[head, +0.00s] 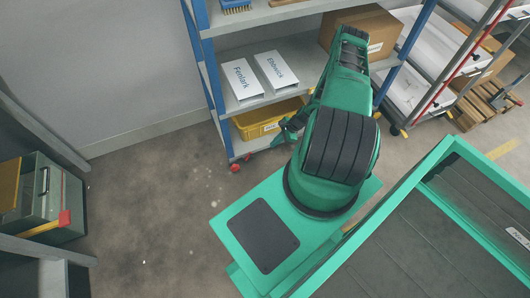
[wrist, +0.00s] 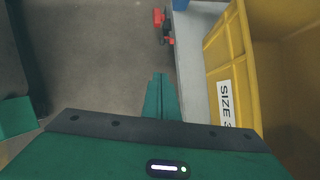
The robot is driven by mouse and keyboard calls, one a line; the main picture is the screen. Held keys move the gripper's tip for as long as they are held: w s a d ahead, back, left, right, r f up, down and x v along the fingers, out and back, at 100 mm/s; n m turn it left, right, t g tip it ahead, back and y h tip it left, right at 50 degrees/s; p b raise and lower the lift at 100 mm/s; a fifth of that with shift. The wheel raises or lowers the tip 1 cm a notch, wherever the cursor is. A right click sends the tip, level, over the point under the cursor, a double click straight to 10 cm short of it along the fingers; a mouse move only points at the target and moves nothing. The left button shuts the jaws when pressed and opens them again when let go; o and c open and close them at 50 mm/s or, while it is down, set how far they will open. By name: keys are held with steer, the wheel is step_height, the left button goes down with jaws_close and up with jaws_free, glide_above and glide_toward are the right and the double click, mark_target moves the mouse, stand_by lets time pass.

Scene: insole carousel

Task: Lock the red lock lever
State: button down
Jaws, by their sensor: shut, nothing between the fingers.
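Red parts (head: 235,168) show low at the front left foot of the blue-and-grey shelf in the head view. Red parts (wrist: 163,24) also show at the top of the wrist view, beside the grey shelf edge. Their lever shape and position are too small to tell. Another red piece (head: 65,218) sits at the end of a yellow bar on the green cabinet at left. My gripper (head: 281,141) is in front of the lower shelf, beside the yellow bin. In the wrist view my gripper (wrist: 160,78) has its fingers together, empty, and apart from the red parts.
A yellow bin (head: 268,122) stands on the lower shelf; it fills the right of the wrist view (wrist: 230,70). White boxes (head: 240,80) and a cardboard box (head: 362,30) are above. The green cabinet (head: 45,195) stands at left. Floor (head: 150,200) between is clear.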

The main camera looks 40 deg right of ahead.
steer(key=w+a+r+x, duration=0.1)
steer(key=a+x, duration=0.1)
steer(key=x, duration=1)
steer(key=shift+w+a, duration=0.3)
